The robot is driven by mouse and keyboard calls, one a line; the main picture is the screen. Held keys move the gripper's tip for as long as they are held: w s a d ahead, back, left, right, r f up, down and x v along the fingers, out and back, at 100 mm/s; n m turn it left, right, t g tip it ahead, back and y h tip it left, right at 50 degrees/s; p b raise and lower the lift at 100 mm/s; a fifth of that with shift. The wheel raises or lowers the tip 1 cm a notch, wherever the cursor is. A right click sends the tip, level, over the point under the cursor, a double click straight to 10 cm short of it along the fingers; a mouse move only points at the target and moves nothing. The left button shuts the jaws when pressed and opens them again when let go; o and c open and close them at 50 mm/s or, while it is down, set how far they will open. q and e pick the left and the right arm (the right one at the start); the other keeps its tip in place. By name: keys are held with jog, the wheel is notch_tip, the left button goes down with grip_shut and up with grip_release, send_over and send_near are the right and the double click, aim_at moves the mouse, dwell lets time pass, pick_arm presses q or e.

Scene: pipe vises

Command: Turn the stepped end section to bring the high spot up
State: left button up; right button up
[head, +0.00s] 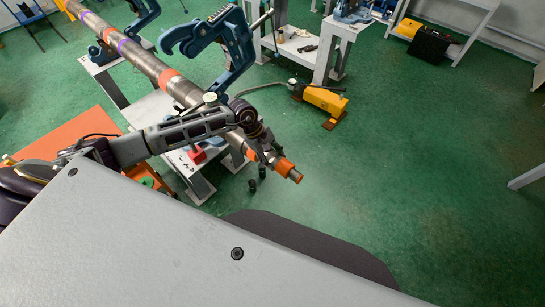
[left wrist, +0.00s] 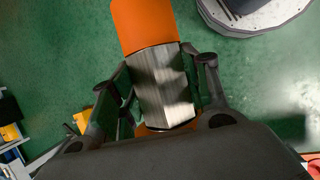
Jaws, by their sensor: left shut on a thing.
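A long grey metal pipe (head: 135,53) with orange and purple bands runs from the upper left toward the middle in the head view. Its stepped end section has a thinner orange-banded tip (head: 285,167). In the left wrist view the end section shows as a bare metal length (left wrist: 163,92) between an orange band (left wrist: 142,25) and another orange part. My left gripper (head: 263,152) is shut on this end section, with one finger on each side of the bare metal in the left wrist view (left wrist: 164,82). The high spot cannot be made out. My right gripper is not in view.
White stands (head: 200,185) support the work below. A yellow hand pump (head: 325,100) lies on the green floor. The floor to the right is mostly clear.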

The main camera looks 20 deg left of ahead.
pick_arm(q)
jog(key=shift+w+b, duration=0.1)
jog(key=shift+b, duration=0.2)
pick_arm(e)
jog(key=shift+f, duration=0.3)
